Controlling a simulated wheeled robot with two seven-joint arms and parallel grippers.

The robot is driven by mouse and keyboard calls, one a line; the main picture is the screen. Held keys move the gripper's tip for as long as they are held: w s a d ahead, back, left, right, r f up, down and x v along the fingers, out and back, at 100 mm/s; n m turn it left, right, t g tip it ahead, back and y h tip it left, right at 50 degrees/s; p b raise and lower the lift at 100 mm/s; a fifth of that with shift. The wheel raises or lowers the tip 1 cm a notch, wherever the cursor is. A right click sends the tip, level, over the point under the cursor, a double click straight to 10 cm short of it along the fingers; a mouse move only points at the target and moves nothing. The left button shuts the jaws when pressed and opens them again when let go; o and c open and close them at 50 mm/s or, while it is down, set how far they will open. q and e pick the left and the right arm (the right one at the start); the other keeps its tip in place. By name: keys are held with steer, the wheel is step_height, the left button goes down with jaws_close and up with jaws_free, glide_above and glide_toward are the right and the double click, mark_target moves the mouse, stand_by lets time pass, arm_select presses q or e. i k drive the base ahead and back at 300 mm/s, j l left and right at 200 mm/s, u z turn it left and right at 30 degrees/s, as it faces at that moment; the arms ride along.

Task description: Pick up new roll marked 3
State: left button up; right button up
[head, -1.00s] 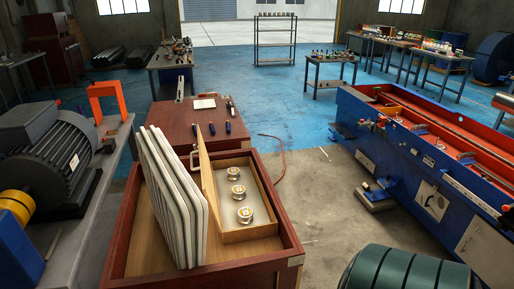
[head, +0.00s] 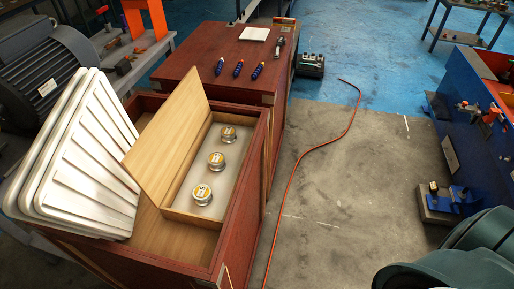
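Three small silver rolls with yellow-orange labels stand in a row in a light wooden box (head: 186,216) with a pale floor and a raised lid (head: 168,137). The far roll (head: 228,134), the middle roll (head: 216,161) and the near roll (head: 202,194) stand apart from each other. Their labels carry dark marks too small for me to read, so I cannot tell which one is marked 3. The box sits inside a larger open red-brown wooden crate (head: 243,195). Neither of my grippers shows in the head view.
Several white ribbed panels (head: 85,165) lean at the crate's left side. Behind is a red-brown cabinet (head: 190,73) with blue-handled tools (head: 238,69) and a white pad (head: 254,34). A red hose (head: 318,148) crosses the clear floor right of the crate. A blue machine (head: 470,140) stands at right.

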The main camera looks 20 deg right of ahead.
mark_target(216, 162)
steer(key=l, duration=1.6)
